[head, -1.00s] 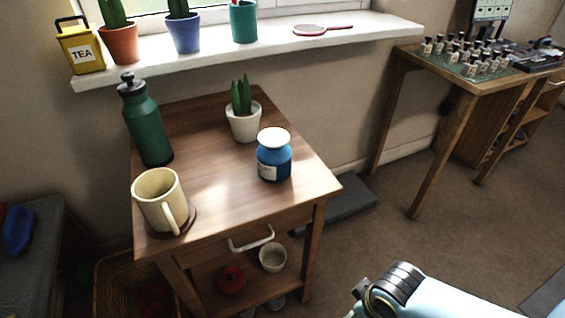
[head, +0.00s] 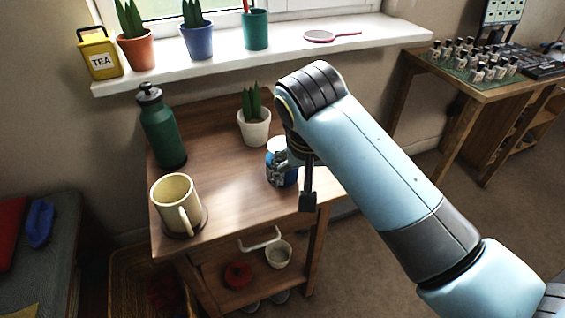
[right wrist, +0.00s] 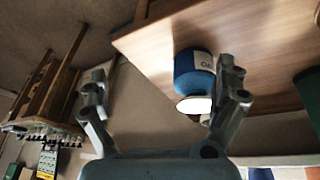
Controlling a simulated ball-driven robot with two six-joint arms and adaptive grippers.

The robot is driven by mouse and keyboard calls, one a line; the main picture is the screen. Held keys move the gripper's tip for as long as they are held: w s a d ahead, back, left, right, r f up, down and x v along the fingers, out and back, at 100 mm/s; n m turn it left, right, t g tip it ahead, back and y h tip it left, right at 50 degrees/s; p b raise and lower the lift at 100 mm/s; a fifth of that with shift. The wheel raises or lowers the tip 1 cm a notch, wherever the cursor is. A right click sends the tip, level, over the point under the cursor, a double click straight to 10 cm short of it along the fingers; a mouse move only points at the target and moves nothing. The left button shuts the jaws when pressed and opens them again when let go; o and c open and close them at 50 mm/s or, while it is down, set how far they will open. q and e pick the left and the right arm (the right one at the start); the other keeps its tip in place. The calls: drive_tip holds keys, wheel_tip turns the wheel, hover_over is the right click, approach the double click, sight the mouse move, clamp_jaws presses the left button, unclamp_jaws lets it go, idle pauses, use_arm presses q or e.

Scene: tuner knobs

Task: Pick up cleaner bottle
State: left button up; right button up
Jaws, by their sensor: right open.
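A blue bottle-like jar (head: 277,172) with a white lid and a pale label stands on the small wooden table. It is the likeliest cleaner bottle, but I cannot read its label for certain. My right gripper (head: 300,178) is beside it, and the arm and a finger cover its right part. In the right wrist view, the jar (right wrist: 192,72) appears between the open fingers of my right gripper (right wrist: 165,88), nearer the right-hand finger. I cannot tell whether that finger touches it. My left gripper is not in view.
On the table (head: 215,115) stand a green bottle (head: 162,130), a cream mug (head: 174,200) and a potted cactus (head: 254,127). The table's middle is clear.

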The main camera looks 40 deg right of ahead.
sight(278, 151)
drive_tip(key=w+a+r+m, duration=0.2)
drive_tip(key=w+r+m, duration=0.15)
drive_tip(key=w, duration=0.55)
drive_tip(key=shift+m+h, duration=0.35)
drive_tip(key=shift+h, duration=0.15)
drive_tip(key=b+x, duration=0.1)
drive_tip(key=x, duration=0.4)
drive_tip(key=shift+s+d+f, duration=0.1)
drive_tip(key=shift+f, duration=0.3)
drive_tip(key=b+x, duration=0.1)
drive_tip(key=x, duration=0.4)
drive_tip(key=shift+f, duration=0.4)
drive_tip(key=shift+c, duration=0.3)
drive_tip(key=c, duration=1.4)
drive_tip(key=shift+r, duration=0.1)
drive_tip(key=shift+c, duration=0.5)
drive_tip(key=shift+r, duration=0.1)
